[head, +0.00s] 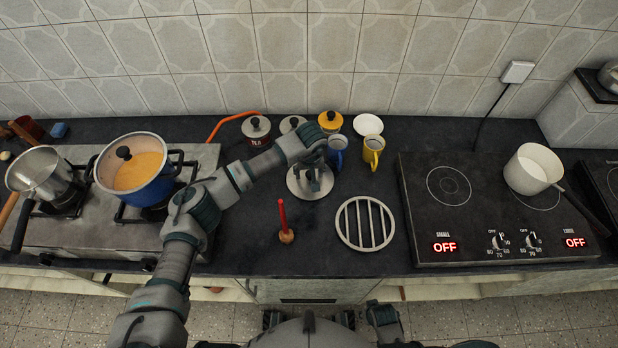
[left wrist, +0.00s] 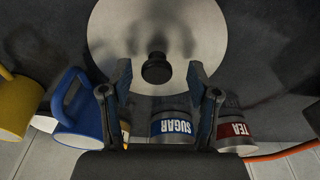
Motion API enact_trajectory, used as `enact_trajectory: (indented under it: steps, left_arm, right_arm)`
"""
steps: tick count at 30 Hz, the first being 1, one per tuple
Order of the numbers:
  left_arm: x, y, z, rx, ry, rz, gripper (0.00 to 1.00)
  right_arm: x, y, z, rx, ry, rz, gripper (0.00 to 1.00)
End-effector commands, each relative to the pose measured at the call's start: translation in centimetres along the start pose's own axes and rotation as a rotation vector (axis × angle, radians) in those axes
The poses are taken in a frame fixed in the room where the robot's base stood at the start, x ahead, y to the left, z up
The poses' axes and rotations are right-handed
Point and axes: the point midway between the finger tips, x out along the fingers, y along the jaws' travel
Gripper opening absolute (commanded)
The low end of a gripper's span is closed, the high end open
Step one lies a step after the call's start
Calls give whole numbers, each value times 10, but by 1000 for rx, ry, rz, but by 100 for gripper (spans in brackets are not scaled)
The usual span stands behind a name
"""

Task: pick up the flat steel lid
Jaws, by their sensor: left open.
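The flat steel lid (head: 298,189) is a round silver disc lying on the dark counter, partly covered by my left gripper (head: 313,178) in the head view. In the left wrist view the lid (left wrist: 205,30) fills the top middle, with its black knob (left wrist: 155,70) facing the camera. My left gripper (left wrist: 159,80) is open, with one finger on each side of the knob in that view. I see a gap between the knob and both fingers.
A blue mug (head: 337,150) and a yellow mug (head: 373,152) stand just right of my gripper. The sugar canister (left wrist: 172,128) and tea canister (left wrist: 233,130) are behind the lid. A round slatted trivet (head: 348,240) and a red-handled item (head: 284,222) lie nearer.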

Motion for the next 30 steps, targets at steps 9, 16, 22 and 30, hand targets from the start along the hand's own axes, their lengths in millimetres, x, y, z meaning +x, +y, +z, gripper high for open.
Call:
enact_trajectory:
  steps: [9,16,22,30]
  left_arm:
    - [10,0,0,0,1,1,61]
    - [10,-1,0,0,1,2,8]
    - [10,0,0,0,1,0,0]
    - [-9,0,-4,1,5,1,0]
  right_arm:
    - [-3,0,-4,0,6,1,40]
    - [-2,0,-1,0,2,1,40]
    - [-2,-1,4,0,-6,-1,40]
    - [-2,-1,4,0,-5,-1,40]
